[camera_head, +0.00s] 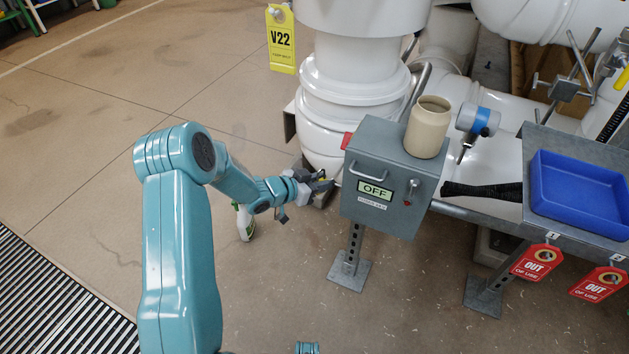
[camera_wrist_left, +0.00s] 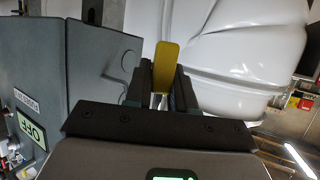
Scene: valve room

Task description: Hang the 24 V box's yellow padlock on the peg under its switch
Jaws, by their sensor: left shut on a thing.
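The grey box (camera_head: 385,170) stands on a perforated post and has a lit OFF panel (camera_head: 375,190). A small switch (camera_head: 416,187) is on the right of its front, with a small reddish spot just below; I cannot make out the peg. My left gripper (camera_head: 324,184) is just left of the box, apart from its front. It is shut on the yellow padlock, whose yellow body (camera_wrist_left: 166,66) sticks out beyond the fingers in the left wrist view; a bit of shiny metal shows between them. The box (camera_wrist_left: 30,75) is at the left there. My right gripper is out of view.
A beige jar (camera_head: 428,127) stands on the box top, and a handle (camera_head: 368,172) juts from its front. White pipework (camera_head: 355,95) is close behind. A bench with a blue tray (camera_head: 580,190) and a black-gripped tool (camera_head: 482,191) is at right. The floor in front is mostly clear.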

